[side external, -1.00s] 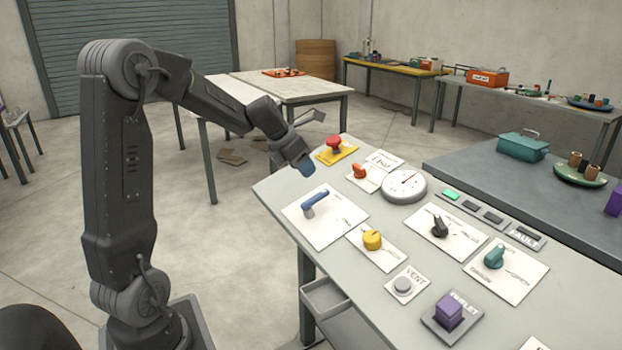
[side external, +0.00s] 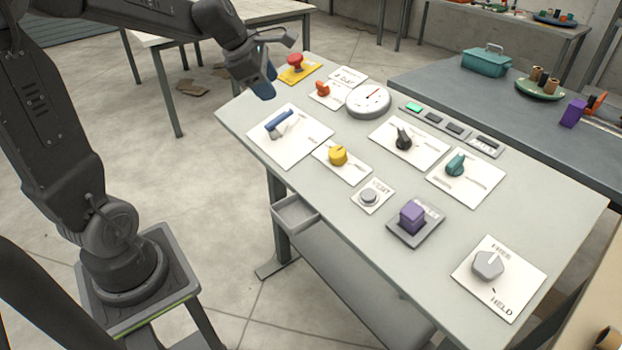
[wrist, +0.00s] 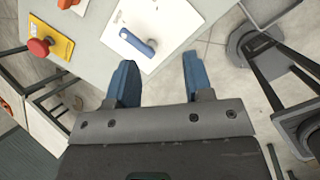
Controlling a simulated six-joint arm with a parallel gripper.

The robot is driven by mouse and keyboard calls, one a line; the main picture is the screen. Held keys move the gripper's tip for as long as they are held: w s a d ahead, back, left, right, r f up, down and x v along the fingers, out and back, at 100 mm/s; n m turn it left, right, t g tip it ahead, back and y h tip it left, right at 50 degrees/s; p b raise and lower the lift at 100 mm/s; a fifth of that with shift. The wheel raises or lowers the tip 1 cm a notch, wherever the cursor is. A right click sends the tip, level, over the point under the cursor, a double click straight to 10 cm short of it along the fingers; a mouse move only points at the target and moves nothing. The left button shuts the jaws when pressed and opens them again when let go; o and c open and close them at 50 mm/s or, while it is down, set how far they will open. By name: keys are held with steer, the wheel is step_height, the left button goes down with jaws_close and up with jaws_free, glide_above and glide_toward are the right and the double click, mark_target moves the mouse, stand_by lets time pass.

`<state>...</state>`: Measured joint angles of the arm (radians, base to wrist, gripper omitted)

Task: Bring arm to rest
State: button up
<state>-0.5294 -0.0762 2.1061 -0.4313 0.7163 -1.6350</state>
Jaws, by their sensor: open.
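My gripper (side external: 263,80) hangs above the left end of the grey control table (side external: 330,190), with blue fingers pointing down. In the wrist view my gripper (wrist: 157,82) has its two blue fingers apart, with nothing between them. The blue lever (side external: 279,122) on its white plate lies just beyond the fingertips and apart from them; it also shows in the wrist view (wrist: 137,43). The red mushroom button (side external: 295,61) on its yellow plate is close to the gripper; it also shows in the wrist view (wrist: 40,46).
The panel also carries an orange knob (side external: 322,88), a round gauge (side external: 368,101), a yellow knob (side external: 338,155), a black knob (side external: 403,138), a teal knob (side external: 455,164), a purple block (side external: 411,216) and a grey knob (side external: 488,264). An open drawer (side external: 295,214) juts below the table's front edge.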

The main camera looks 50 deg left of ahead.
steer(key=s+d+m, duration=1.6)
steer(key=s+m, duration=0.1)
steer(key=m, duration=1.1)
steer(key=shift+s+d, duration=0.2)
